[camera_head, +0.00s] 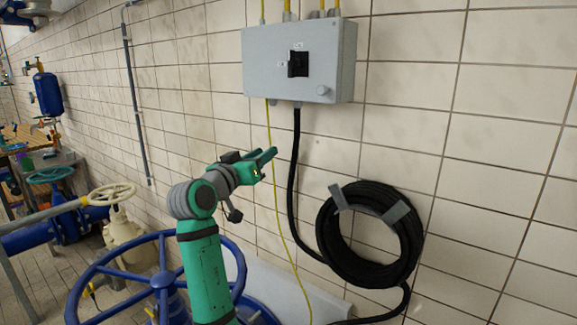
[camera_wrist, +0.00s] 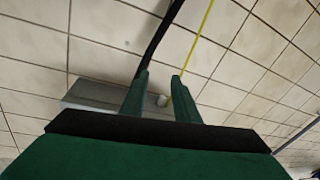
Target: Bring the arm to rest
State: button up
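My arm is green with grey joints and rises in the lower middle of the head view. My gripper (camera_head: 266,162) is at its end, in front of the tiled wall and below the grey switch box. In the wrist view my gripper (camera_wrist: 159,78) shows two green fingers with a clear gap between them. Nothing is held between them. Part of the grey box (camera_wrist: 95,95) shows behind the fingers.
The grey box (camera_head: 300,60) with a black rotary switch (camera_head: 298,64) hangs on the wall. A coiled black hose (camera_head: 328,232) hangs at right. A blue handwheel (camera_head: 100,270) stands beside my arm, low left. A cream handwheel (camera_head: 112,194) and blue pipes are farther left.

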notch_tip(320, 180, down, 14)
jog(key=n+y, duration=0.2)
jog(key=s+d+f+n+y, duration=0.1)
jog(key=s+f+y, duration=0.1)
jog(key=s+f, duration=0.7)
jog(key=s+f+n+y, duration=0.15)
jog(key=s+f, duration=0.35)
jog(key=f, duration=0.8)
jog(key=s+d+f+n+y, duration=0.1)
jog(key=s+f+n+y, duration=0.1)
jog(key=s+f, duration=0.75)
jog(key=s+d+f+y, duration=0.1)
jog(key=s+f, duration=0.4)
jog(key=s, duration=0.4)
jog(key=s+d+f, duration=0.1)
jog(key=s+f, duration=0.5)
jog(key=s, duration=0.3)
jog(key=s+d+r+m, duration=0.1)
jog(key=s+r+m, duration=0.1)
jog(key=s, duration=0.8)
jog(key=s+d+r+m+g, duration=0.1)
jog(key=s+r+m, duration=0.1)
jog(key=s, duration=0.9)
jog(key=shift+d+r, duration=0.4)
jog(key=shift+r, duration=0.25)
jog(key=shift+w, duration=0.1)
